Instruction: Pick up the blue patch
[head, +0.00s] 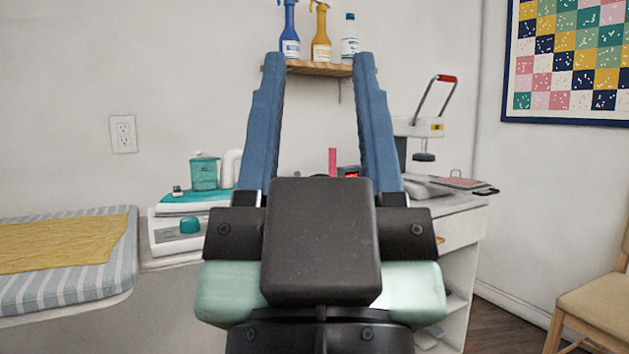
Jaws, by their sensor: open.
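I see no loose blue patch in the head view; my gripper and wrist hide the middle of the cabinet top. My gripper (319,60) fills the centre, pointing up and away, with its two long blue fingers wide apart. It is open and nothing shows between the fingertips but wall, shelf and bottles. The white cabinet (462,224) stands behind it, its top partly covered by the gripper.
A heat press (430,130) with a red-tipped handle stands on the right, near a pinkish flat piece (458,183). A teal canister (204,172) stands left. A striped pad (65,288) bears yellow cloth. A shelf (318,68) holds bottles. A chair (595,308) is lower right.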

